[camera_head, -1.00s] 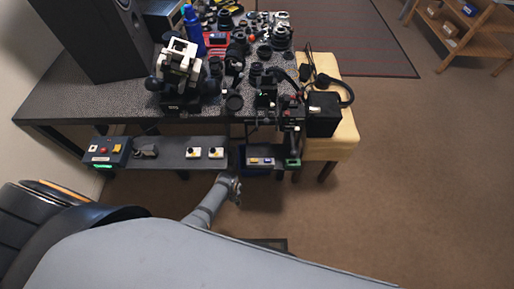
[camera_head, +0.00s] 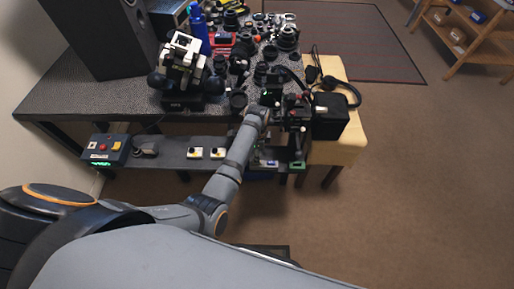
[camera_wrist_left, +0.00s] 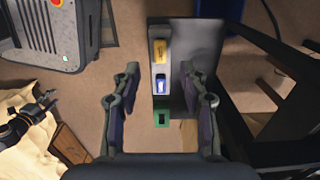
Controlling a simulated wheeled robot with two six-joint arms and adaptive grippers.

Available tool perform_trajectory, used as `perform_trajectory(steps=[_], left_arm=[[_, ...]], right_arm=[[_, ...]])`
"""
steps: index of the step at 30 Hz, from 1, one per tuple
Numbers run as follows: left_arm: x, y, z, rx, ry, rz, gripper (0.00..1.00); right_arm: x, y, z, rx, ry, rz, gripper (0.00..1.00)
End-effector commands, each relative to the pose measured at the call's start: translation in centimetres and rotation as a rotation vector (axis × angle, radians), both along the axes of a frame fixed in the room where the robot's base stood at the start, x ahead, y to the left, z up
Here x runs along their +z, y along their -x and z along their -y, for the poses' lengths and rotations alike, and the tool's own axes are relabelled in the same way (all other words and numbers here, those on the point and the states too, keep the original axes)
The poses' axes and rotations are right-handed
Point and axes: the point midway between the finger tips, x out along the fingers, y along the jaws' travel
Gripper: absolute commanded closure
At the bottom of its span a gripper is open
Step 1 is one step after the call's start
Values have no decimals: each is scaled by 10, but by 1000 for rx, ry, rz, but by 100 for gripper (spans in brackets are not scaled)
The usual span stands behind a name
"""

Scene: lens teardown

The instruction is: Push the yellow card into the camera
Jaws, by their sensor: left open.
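In the left wrist view the yellow card (camera_wrist_left: 160,50) lies on a narrow grey shelf (camera_wrist_left: 187,40), in line with a blue card (camera_wrist_left: 161,85) and a green piece (camera_wrist_left: 162,118). My left gripper (camera_wrist_left: 160,68) is open and empty, its fingers on either side of this row. I cannot tell its height above the shelf. The blue card (camera_head: 268,163) and green piece (camera_head: 297,166) show beside the arm. Which of the dark devices is the camera is unclear.
The dark table (camera_head: 90,98) is crowded with lenses and tools. A black rig (camera_head: 296,112) stands at its right front, near my arm. A black box (camera_head: 330,115) sits on a yellow stool (camera_head: 345,150). A button box (camera_head: 106,148) is on the lower shelf.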

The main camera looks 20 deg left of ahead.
Motion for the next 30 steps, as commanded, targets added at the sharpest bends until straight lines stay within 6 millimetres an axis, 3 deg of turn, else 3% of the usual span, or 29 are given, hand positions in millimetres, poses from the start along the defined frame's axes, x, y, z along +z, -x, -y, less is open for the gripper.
perform_trajectory(steps=[3, 9, 20, 30], left_arm=[[-27, 0, -1, 0, -2, -2, 57], [-52, 0, -1, 1, -1, 0, 57], [-58, 0, -1, 1, 0, 1, 57], [-58, 0, -1, 1, 0, 1, 100]], right_arm=[[-7, 0, 0, 0, 0, 0, 54], [-13, 0, -3, -1, -3, 1, 54], [-13, 0, -4, -1, -5, 1, 54], [-13, 0, -4, -2, -4, 1, 54]])
